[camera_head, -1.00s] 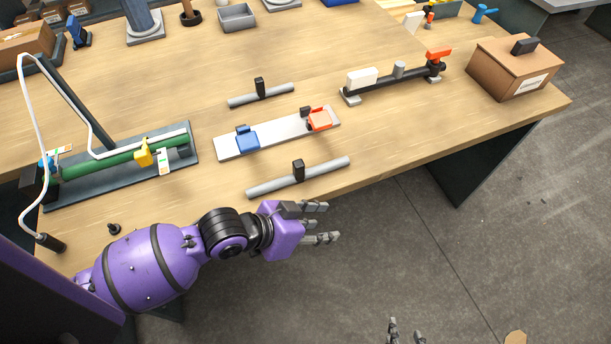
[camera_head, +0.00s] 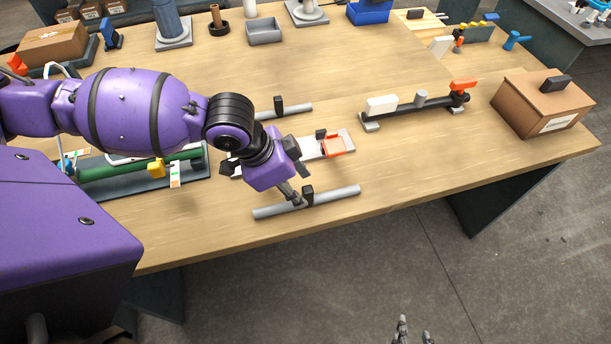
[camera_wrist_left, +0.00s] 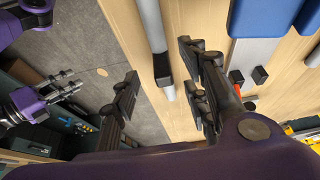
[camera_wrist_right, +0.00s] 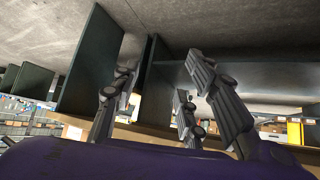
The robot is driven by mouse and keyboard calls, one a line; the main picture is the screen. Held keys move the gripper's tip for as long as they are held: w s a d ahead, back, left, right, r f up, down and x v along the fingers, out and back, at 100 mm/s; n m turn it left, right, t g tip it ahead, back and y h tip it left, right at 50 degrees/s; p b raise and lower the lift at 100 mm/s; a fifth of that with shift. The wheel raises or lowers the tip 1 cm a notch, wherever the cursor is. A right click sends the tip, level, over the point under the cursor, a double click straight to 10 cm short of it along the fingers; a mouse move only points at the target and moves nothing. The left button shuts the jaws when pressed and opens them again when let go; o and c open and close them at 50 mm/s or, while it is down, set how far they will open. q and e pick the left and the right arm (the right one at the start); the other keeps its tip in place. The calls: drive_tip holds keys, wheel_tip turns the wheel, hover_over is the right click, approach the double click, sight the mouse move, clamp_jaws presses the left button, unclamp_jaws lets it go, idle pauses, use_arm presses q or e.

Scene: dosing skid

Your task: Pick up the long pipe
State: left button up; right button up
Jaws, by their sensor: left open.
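The long pipe (camera_head: 335,195) is a grey tube with a black block grip (camera_head: 307,194) at its middle. It lies near the table's front edge. My left gripper (camera_head: 292,196) is over the pipe's left half, close to the black grip. In the left wrist view the pipe (camera_wrist_left: 152,22) and its grip (camera_wrist_left: 162,68) show between the spread fingers (camera_wrist_left: 160,72); I cannot tell whether they touch. A shorter grey pipe (camera_head: 295,109) lies farther back, partly behind my left arm. My right gripper (camera_wrist_right: 165,80) is open and empty, low beyond the table's front edge.
A black pipe assembly (camera_head: 420,103) and a brown box (camera_head: 543,105) stand to the right. A green pipe fixture (camera_head: 125,170) is left.

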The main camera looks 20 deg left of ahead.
sight(302, 191)
use_arm(q)
drive_tip(key=shift+x, duration=1.2)
drive_tip(key=shift+w+d+f, duration=0.25)
drive_tip(key=shift+w+f, duration=0.05)
drive_tip(key=shift+f, duration=0.25)
drive_tip(key=shift+w+d+f, duration=0.3)
drive_tip(key=shift+f, duration=0.5)
drive_tip(key=c, duration=0.9)
clamp_jaws()
use_arm(e)
drive_tip(key=shift+s+d+f, duration=0.15)
drive_tip(key=shift+s+f, duration=0.45)
drive_tip(key=shift+s, duration=0.35)
